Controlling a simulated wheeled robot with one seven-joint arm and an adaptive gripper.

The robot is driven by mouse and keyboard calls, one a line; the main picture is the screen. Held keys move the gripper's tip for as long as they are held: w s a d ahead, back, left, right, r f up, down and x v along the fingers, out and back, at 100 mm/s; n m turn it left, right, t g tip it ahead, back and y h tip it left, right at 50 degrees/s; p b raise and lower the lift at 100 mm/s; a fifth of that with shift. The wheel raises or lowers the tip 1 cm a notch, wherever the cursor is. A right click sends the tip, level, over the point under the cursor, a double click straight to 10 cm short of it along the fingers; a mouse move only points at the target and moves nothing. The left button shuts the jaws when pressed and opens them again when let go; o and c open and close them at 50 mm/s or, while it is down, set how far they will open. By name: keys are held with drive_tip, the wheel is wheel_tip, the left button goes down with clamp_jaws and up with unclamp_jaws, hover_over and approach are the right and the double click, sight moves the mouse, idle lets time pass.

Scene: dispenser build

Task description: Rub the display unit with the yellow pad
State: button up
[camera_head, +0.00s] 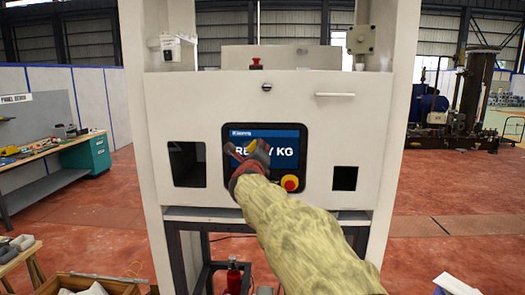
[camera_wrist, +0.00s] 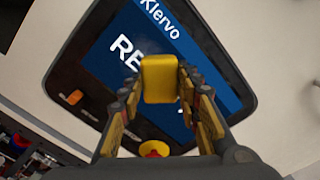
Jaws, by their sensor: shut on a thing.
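The display unit (camera_head: 290,140) is a dark-framed screen on the white panel, with blue and dark areas and white lettering. It fills much of the wrist view (camera_wrist: 200,50). My gripper (camera_head: 248,152) is in front of its left and middle part and hides some of the letters. In the wrist view my gripper (camera_wrist: 163,85) is shut on the yellow pad (camera_wrist: 160,75), which sits between the fingertips. The pad also shows as a small yellow patch in the head view (camera_head: 252,147). The pad overlaps the screen; I cannot tell if it touches.
A red button on a yellow base (camera_head: 290,183) sits at the display's lower right. Dark openings (camera_head: 187,164) and (camera_head: 344,178) flank the display. A handle (camera_head: 335,95) juts out at upper right. A workbench (camera_head: 50,150) stands at left, and a wooden crate (camera_head: 100,283) is low in front.

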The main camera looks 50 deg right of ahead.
sight(241, 148)
drive_tip(key=shift+w+a+r+p, duration=0.1)
drive_tip(key=shift+w+a+p, duration=0.25)
drive_tip(key=shift+w+a, duration=0.65)
drive_tip(key=shift+w+a+p, duration=0.35)
drive_tip(key=shift+w+a, duration=0.4)
drive_tip(key=shift+w, duration=0.35)
drive_tip(key=shift+s+a, duration=0.25)
drive_tip(key=shift+a, duration=0.1)
drive_tip(key=shift+b+v, duration=0.3)
drive_tip(key=shift+v, duration=2.2)
drive_tip(key=shift+v, duration=1.5)
